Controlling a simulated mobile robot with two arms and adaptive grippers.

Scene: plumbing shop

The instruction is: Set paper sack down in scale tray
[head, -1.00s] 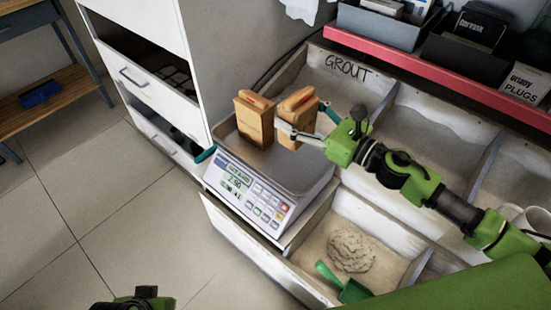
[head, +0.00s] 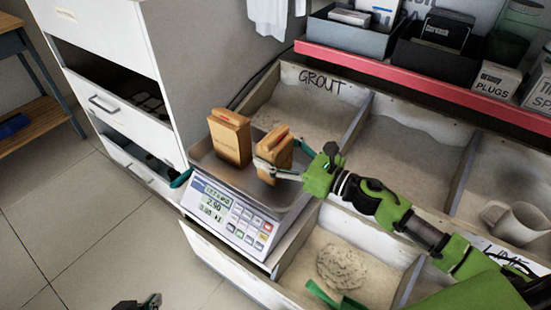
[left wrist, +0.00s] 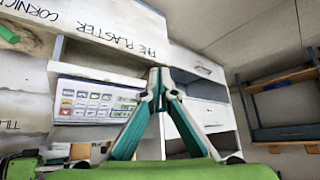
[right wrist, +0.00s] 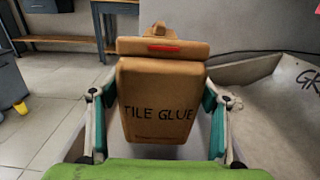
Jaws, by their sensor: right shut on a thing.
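The paper sack (head: 272,158), brown with a folded top, is held by my right gripper (head: 281,157) over the right part of the metal scale tray (head: 204,157). In the right wrist view the sack (right wrist: 158,90) reads "TILE GLUE" and sits upright between the two fingers. I cannot tell whether its base touches the tray, as the fingers partly hide it. A second, similar sack (head: 229,140) stands on the tray to its left. My left gripper (left wrist: 158,78) has its fingertips together and empty; it barely shows at the head view's bottom edge (head: 140,303).
The scale's panel (head: 228,215) reads about 2.50. Divided bins lie right of it, one marked GROUT (head: 305,105), the front one with a powder heap (head: 342,266) and green scoop (head: 322,296). A white drawer cabinet (head: 110,75) stands left. Floor at left is clear.

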